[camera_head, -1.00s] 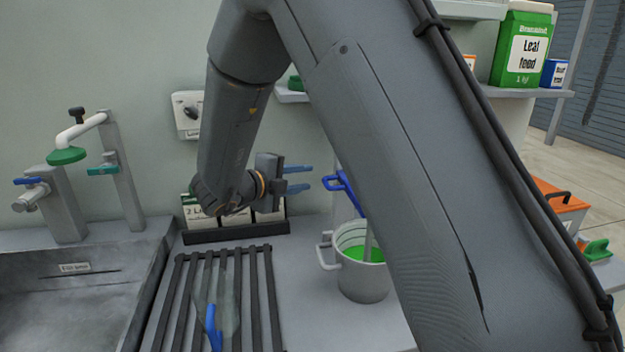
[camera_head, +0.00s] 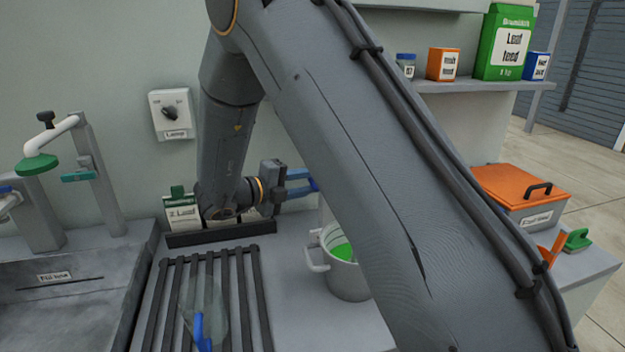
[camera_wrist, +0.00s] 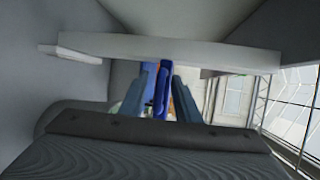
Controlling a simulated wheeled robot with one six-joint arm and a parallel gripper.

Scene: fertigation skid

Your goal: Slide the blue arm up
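The blue arm (camera_head: 313,184) shows only in part in the head view, above the pail and beside my forearm, which hides the rest. In the wrist view, a blue upright piece (camera_wrist: 163,88) stands between my two fingers, with small gaps visible beside it. My gripper (camera_head: 300,182) points right in the head view, its two blue-grey fingers apart and their tips at the blue arm. In the wrist view my gripper (camera_wrist: 160,98) looks open around the blue piece. I cannot tell whether either finger touches it.
A grey pail (camera_head: 345,272) with green liquid stands just below the gripper. A dark slatted rack (camera_head: 207,257) and a sink (camera_head: 60,300) lie left. A shelf (camera_head: 460,86) with cartons is above right. An orange-lidded box (camera_head: 520,190) stands right.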

